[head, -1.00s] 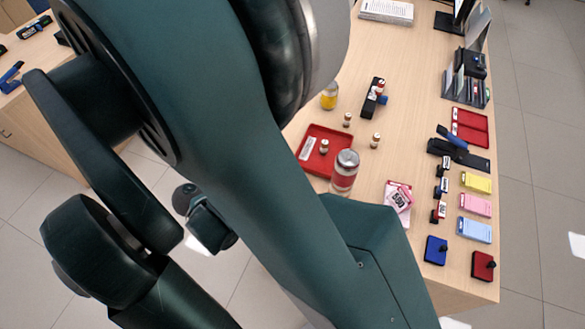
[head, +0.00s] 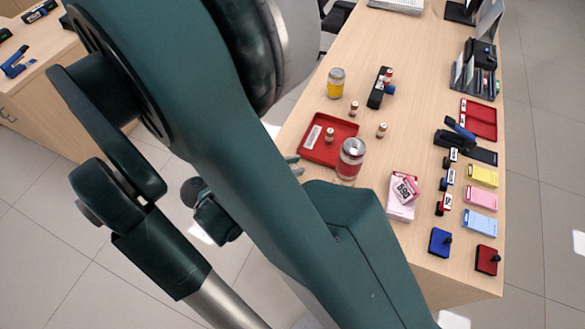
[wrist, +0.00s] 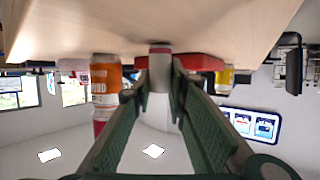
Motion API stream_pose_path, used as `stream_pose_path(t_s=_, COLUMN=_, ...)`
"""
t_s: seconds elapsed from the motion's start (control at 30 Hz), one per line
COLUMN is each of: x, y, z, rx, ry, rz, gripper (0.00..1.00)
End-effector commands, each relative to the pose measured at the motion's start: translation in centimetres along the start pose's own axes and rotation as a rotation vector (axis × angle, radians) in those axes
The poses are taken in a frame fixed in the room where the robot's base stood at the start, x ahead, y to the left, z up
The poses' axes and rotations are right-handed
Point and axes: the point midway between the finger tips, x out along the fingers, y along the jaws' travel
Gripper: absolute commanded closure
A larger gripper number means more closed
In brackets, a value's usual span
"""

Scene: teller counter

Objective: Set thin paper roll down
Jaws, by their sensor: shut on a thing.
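My gripper (wrist: 160,85) is shut on a thin paper roll (wrist: 160,71), pale with a red band and a greyish end, in the wrist view, which shows the scene upside down. The roll points toward the counter top; whether it touches the wood I cannot tell.
The red tray (head: 345,128) holds a small roll (head: 329,134) and a pale label. Two small rolls (head: 354,108) (head: 382,130) and a yellow jar (head: 336,83) stand nearby.

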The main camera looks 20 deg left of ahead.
Motion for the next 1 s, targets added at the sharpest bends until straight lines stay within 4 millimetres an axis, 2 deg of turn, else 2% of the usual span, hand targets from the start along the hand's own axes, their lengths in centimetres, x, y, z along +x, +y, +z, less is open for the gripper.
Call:
stream_pose_path(t_s=0.3, x=0.14, y=0.0, z=0.37, rx=0.0, ry=0.0, rz=0.0, gripper=0.9)
stream_pose_path(t_s=0.33, x=0.12, y=0.0, z=0.33, rx=0.0, ry=0.0, rz=0.0, gripper=0.81)
stream_pose_path(t_s=0.43, x=0.1, y=0.0, z=0.27, rx=0.0, ry=0.0, rz=0.0, gripper=0.69)
stream_pose_path(t_s=1.0, x=-0.26, y=-0.03, z=-0.12, rx=0.0, ry=0.0, rz=-0.001, gripper=0.69)
